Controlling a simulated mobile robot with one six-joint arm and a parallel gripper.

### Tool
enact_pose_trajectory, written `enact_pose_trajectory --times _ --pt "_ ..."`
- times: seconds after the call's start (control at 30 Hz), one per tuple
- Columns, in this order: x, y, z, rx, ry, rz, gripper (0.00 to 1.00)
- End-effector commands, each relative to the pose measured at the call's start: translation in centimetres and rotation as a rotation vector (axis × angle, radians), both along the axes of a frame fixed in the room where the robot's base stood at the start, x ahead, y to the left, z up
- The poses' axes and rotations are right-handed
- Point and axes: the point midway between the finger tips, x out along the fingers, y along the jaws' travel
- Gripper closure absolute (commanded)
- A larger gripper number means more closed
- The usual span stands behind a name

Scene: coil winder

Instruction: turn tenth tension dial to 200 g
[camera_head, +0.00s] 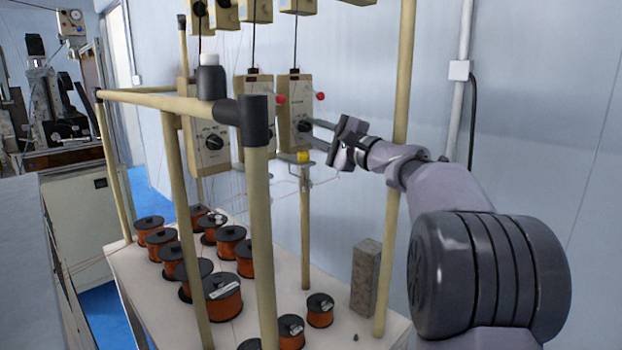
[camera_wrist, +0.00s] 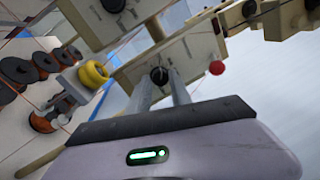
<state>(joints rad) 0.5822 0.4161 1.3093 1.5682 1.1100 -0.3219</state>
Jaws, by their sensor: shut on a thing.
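Beige tension boxes hang in a row on the frame, each with a black dial on its face. My gripper (camera_head: 308,131) reaches in from the right to the rightmost lower box (camera_head: 294,92). Its two fingers are shut on that box's black dial (camera_head: 304,126). In the wrist view, the gripper (camera_wrist: 160,82) has one finger on each side of the dial (camera_wrist: 158,75), at the lower part of the box face (camera_wrist: 182,52). The scale marks around this dial are too small or hidden to read. I cannot tell from the numbering which dial this is.
A neighbouring box (camera_head: 207,149) with its own dial hangs to the left. A red ball (camera_head: 320,96) and a yellow wheel (camera_head: 303,157) sit close to the gripper. Thin wires run nearby. A tan post (camera_head: 398,170) stands beside my arm. Several copper spools cover the table (camera_head: 130,268) below.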

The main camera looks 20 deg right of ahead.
Motion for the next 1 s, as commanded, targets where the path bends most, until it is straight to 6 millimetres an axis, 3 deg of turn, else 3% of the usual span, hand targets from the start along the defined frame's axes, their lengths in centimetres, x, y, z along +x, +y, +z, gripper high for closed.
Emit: enact_pose_trajectory --times 0.67,0.7,0.77,0.8,1.0 --pt "0.01 -0.51 -0.08 -0.049 -0.017 -0.011 1.0" --pt "0.01 -0.51 -0.08 -0.049 -0.017 -0.011 0.69" --pt "0.01 -0.48 -0.09 -0.049 -0.017 -0.01 0.57" --pt "0.01 -0.45 -0.08 -0.049 -0.017 -0.01 0.53" --pt "0.02 -0.34 -0.08 -0.048 -0.017 -0.008 0.53"
